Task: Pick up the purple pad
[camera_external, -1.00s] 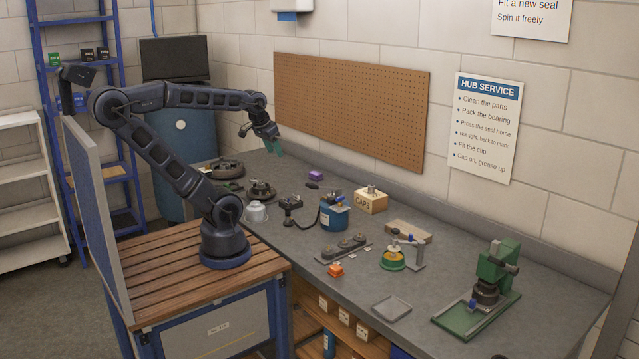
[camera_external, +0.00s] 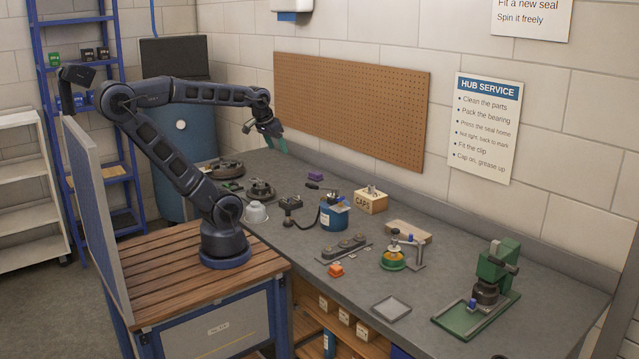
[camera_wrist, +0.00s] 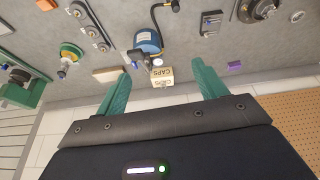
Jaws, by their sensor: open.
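The purple pad (camera_external: 315,176) is a small block lying on the grey workbench (camera_external: 365,290), near the back edge below the pegboard. It also shows in the wrist view (camera_wrist: 234,66), just right of the right-hand green finger. My gripper (camera_external: 271,140) hangs above the back of the bench, up and to the left of the pad, and is empty. In the wrist view my gripper (camera_wrist: 163,88) has its two green fingers spread wide apart, with the pad outside the gap. Nothing hides the pad.
A wooden CAPS box (camera_external: 371,201) and a blue tin (camera_external: 334,216) stand to the right of the pad. Hub parts (camera_external: 260,190) lie to its left. The pegboard (camera_external: 350,110) is on the wall behind. The bench right around the pad is mostly clear.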

